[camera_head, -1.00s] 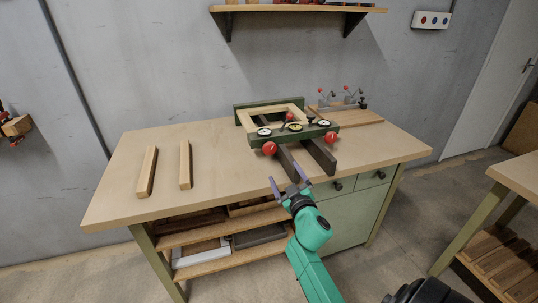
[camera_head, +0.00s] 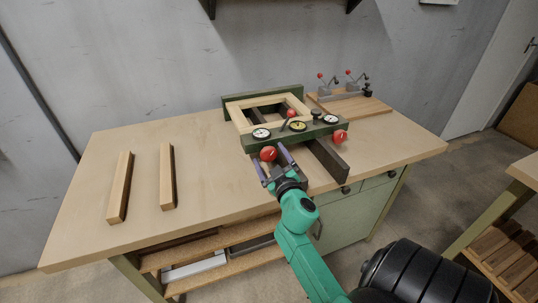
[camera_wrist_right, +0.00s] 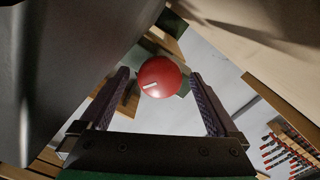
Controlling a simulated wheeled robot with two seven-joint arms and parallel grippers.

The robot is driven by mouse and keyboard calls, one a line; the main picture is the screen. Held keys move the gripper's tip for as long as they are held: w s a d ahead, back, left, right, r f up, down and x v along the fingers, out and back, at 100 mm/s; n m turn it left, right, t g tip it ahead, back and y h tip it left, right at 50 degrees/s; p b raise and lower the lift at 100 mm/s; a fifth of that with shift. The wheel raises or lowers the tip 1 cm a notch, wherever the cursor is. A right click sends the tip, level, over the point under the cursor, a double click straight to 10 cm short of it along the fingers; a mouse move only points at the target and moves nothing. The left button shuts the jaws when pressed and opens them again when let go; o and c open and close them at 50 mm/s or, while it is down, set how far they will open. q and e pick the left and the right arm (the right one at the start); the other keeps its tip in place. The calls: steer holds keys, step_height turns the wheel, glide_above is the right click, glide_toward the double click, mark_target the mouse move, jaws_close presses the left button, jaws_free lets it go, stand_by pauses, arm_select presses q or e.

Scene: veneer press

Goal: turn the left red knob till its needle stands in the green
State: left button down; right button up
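The left red knob (camera_head: 268,154) sits on the front of the green press frame (camera_head: 290,138), below a round white dial (camera_head: 261,133). The dial's needle and green zone are too small to read. My right gripper (camera_head: 270,158) is open, its two fingers reaching up to the left knob, one at each side. In the right wrist view the red knob (camera_wrist_right: 160,76), with a short white mark, shows between the spread fingers near their tips, with gaps at both sides. I cannot tell how deep it lies between them. My left gripper is not in view.
A second red knob (camera_head: 340,136) sits at the frame's right end, with more dials (camera_head: 297,126) between. Dark beams (camera_head: 327,158) jut forward beneath the frame. Two wooden bars (camera_head: 120,187) lie on the left of the bench (camera_head: 215,185). A board with clamps (camera_head: 350,104) lies behind right.

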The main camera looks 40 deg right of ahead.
steer(key=shift+s, duration=0.1)
steer(key=c, duration=1.3)
steer(key=shift+r+m, duration=0.1)
steer(key=shift+m, duration=0.4)
steer(key=m+p, duration=0.3)
steer(key=m, duration=0.1)
steer(key=shift+r+m, duration=0.15)
steer(key=shift+m, duration=0.15)
steer(key=m+p, duration=0.4)
steer(key=m, duration=0.1)
steer(key=shift+p, duration=0.35)
arm_select(q)
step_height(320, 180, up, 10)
steer(key=p, duration=0.2)
arm_select(e)
steer(key=shift+m, duration=2)
arm_select(q)
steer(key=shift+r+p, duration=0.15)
steer(key=shift+p, duration=0.15)
